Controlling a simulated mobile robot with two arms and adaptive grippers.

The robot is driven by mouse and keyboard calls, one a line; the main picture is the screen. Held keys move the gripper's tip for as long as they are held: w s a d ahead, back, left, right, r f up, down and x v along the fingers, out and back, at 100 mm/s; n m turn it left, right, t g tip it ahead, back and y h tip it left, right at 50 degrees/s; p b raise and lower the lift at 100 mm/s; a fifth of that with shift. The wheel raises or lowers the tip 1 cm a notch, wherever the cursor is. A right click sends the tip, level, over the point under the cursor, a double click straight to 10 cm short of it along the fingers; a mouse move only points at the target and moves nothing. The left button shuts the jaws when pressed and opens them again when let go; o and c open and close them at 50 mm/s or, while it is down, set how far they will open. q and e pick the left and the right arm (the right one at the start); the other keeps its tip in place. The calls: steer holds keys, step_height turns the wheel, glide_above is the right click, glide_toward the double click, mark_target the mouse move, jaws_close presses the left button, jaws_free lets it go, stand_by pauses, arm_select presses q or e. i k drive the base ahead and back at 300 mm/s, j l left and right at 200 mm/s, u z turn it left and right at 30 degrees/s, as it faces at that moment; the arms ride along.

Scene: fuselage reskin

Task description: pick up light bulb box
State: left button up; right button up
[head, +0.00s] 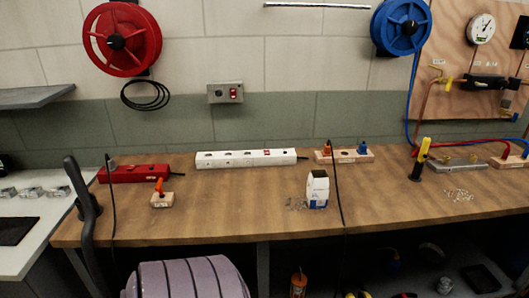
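A small white box (317,191) with a dark top and a blue patch low on its front stands upright on the wooden workbench (235,218), right of the middle. It is the only thing I see that looks like the light bulb box; its print is too small to read. Neither of my grippers is in view, and nothing is touching the box.
Behind the box are a white strip (246,159) and a wooden block (345,156) with orange and blue parts. A purple-grey ribbed seat (187,280) stands in front. The bench's middle is clear.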

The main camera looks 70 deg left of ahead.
mark_target(317, 190)
steer(key=u, duration=1.7)
